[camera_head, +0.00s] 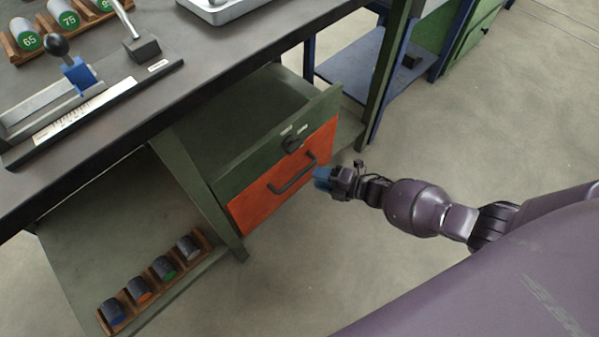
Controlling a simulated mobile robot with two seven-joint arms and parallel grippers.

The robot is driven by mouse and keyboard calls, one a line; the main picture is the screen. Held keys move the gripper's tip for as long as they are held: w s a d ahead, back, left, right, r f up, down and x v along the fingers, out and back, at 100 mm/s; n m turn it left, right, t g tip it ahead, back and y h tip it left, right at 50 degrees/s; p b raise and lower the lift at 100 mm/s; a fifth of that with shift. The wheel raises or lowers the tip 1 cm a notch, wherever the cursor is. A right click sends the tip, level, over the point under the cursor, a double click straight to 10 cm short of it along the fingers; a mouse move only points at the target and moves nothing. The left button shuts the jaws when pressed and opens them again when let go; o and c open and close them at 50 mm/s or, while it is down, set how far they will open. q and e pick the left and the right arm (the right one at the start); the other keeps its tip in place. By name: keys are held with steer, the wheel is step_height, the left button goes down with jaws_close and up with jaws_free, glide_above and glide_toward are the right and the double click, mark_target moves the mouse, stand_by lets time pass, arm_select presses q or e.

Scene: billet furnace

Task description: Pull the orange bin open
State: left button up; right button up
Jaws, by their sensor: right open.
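The orange bin (257,208) is a drawer-like orange front set low in a green cabinet under the workbench. A dark bar handle (292,178) is fixed across its front. The orange front looks flush with the green frame around it, so the bin appears shut. My right gripper (322,179), with blue fingertips, is open just to the right of the handle. It looks apart from the handle, though the depth gap is hard to judge. My left gripper is out of view.
The dark workbench top (225,50) overhangs at the upper left. A wooden rack (133,318) with several cylinders lies on the lower shelf. Open floor (450,110) lies to the right.

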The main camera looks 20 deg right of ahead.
mark_target(301, 172)
steer(key=shift+b+x, duration=0.65)
steer(key=shift+x, duration=2.55)
steer(key=shift+f, duration=0.15)
jaws_close()
